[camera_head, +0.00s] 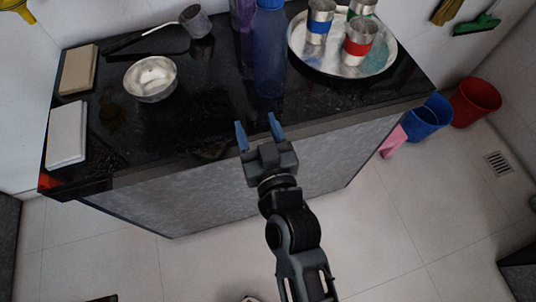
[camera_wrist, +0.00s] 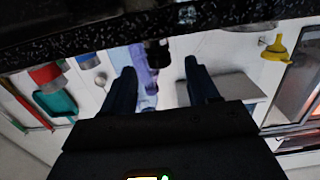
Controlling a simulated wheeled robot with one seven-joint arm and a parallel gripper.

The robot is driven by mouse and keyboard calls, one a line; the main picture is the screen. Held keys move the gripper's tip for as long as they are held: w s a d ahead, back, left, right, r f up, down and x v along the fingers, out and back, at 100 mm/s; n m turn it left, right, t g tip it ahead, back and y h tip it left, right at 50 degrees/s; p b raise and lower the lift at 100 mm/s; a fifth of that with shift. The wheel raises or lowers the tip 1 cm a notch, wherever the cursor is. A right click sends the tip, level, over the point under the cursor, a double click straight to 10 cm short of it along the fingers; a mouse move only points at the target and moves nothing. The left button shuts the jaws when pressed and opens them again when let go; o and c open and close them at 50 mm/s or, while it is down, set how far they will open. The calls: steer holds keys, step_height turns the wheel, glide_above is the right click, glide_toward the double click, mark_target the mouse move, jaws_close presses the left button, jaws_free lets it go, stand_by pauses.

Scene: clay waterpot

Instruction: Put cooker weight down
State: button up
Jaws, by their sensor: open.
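My gripper (camera_head: 258,128) is open, with its two blue fingers apart at the front edge of the black counter (camera_head: 200,135). In the wrist view, which looks upside down, the gripper (camera_wrist: 160,68) has nothing clasped between its fingers. A small dark piece (camera_wrist: 157,52) stands on the counter there, in line with the gap between the fingers. It looks like the cooker weight, but its shape is unclear. I cannot make it out against the dark counter in the head view.
A blue bottle (camera_head: 269,60) stands just beyond the gripper. A steel tray (camera_head: 312,69) with several banded cups is at right. A metal bowl (camera_head: 151,78), a ladle (camera_head: 196,20) and two flat blocks are at left. Buckets (camera_head: 428,117) stand on the floor at right.

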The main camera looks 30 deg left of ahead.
steer(key=b+v, duration=0.1)
steer(key=v, duration=0.7)
steer(key=shift+s+d+b, duration=0.25)
steer(key=shift+b, duration=0.1)
steer(key=s+d+f+m+t+h, duration=0.1)
steer(key=s+d+m+t+h, duration=0.2)
steer(key=d, duration=0.9)
steer(key=s+d+f+m+t+h, duration=0.1)
steer(key=s+d+m+h, duration=0.25)
steer(key=d, duration=0.85)
steer(key=s+d+r+m+h, duration=0.1)
steer(key=s+d+r+h, duration=0.2)
steer(key=s, duration=0.4)
steer(key=s+d+r+m+h, duration=0.2)
steer(key=s+d+r+h, duration=0.2)
steer(key=s+d, duration=0.3)
steer(key=shift+r, duration=0.5)
steer(key=shift+m, duration=0.25)
